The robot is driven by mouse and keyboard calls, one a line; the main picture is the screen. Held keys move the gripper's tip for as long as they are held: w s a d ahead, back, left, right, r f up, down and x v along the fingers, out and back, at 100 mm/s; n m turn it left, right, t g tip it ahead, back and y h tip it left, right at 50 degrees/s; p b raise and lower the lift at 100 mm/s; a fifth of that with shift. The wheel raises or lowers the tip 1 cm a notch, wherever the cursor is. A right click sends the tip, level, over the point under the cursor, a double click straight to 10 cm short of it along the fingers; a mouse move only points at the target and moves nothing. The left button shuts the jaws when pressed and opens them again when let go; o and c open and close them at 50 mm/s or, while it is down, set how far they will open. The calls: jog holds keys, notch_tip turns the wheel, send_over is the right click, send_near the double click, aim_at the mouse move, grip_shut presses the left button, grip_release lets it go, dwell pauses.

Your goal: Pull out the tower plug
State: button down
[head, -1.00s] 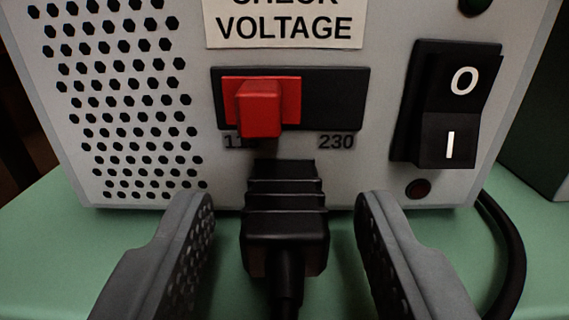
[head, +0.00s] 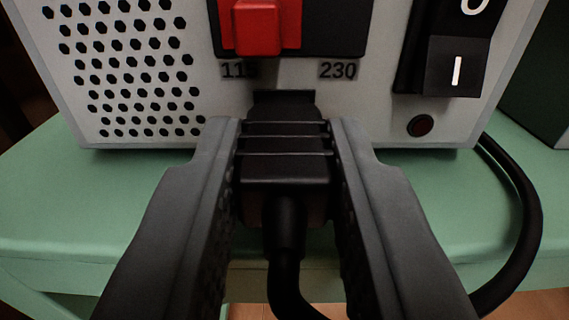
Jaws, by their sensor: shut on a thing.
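The tower plug (head: 285,160) is a black ribbed plug at the lower middle of the grey power supply tower (head: 300,105). Its far end meets the tower's face below the red voltage slider. Its black cord (head: 284,225) bends down and to the right from its near end. My gripper (head: 285,135) is shut on the plug, with one grey finger against each side.
The red slider (head: 260,25) sits at the 115 side, just above the plug. Another black cable (head: 525,200) curves over the green table (head: 90,205), whose front edge is close.

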jog(key=shift+s+a, duration=0.1)
jog(key=shift+s, duration=0.8)
jog(key=c, duration=1.2)
grip_release()
jog(key=s+a, duration=0.1)
jog(key=s, duration=1.6)
jog(key=shift+s+a, duration=0.15)
jog(key=shift+s, duration=0.05)
jog(key=shift+w, duration=0.1)
